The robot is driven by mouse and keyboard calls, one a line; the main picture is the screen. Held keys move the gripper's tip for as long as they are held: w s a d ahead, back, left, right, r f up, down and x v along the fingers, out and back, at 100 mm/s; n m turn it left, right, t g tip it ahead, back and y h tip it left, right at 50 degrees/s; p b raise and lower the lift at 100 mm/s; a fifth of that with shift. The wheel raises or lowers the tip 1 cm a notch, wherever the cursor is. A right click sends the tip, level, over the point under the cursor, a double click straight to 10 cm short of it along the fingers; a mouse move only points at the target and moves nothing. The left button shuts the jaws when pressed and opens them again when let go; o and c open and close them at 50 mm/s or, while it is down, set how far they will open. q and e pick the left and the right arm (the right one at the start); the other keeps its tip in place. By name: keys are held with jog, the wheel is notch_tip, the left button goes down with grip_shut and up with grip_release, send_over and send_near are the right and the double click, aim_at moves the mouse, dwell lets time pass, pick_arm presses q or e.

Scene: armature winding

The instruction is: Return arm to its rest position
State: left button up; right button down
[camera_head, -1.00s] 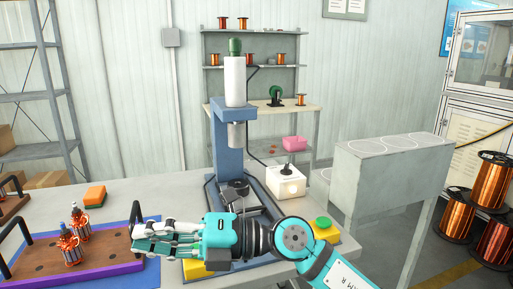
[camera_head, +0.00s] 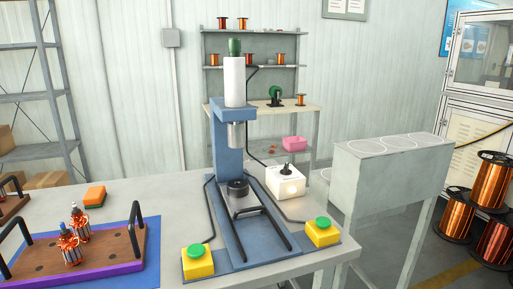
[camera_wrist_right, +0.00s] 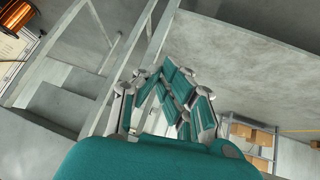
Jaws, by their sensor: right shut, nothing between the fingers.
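My right gripper (camera_wrist_right: 172,85) shows in the right wrist view with its teal-padded fingers shut and nothing between them. It is near grey metal frame bars and a grey surface there. In the head view neither of my arms is in view. The blue press (camera_head: 228,150) stands upright on the table in the head view. Two green-topped yellow buttons, a left one (camera_head: 198,262) and a right one (camera_head: 322,232), sit at the front of its base.
A brown tray (camera_head: 105,258) holding copper-wound armatures (camera_head: 70,247) lies on a blue mat at left. A grey stand (camera_head: 385,175) is at right.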

jog(key=s+d+f+g, duration=0.1)
jog(key=s+f+g, duration=0.4)
jog(key=s, duration=0.7)
notch_tip(320, 180, down, 18)
jog(key=f+p, duration=0.1)
pick_arm(q)
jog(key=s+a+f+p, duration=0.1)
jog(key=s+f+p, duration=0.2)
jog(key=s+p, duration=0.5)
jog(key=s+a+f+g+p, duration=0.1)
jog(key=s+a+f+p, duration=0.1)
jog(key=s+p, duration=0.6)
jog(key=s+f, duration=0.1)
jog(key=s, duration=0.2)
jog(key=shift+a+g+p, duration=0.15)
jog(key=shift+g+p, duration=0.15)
jog(key=shift+p, duration=0.1)
pick_arm(e)
jog(key=s+d+f+g, duration=0.1)
jog(key=s+f, duration=0.1)
jog(key=s, duration=0.7)
jog(key=s+d+f+g, duration=0.1)
jog(key=s+d+f, duration=0.1)
jog(key=s, duration=0.7)
jog(key=shift+f, duration=0.6)
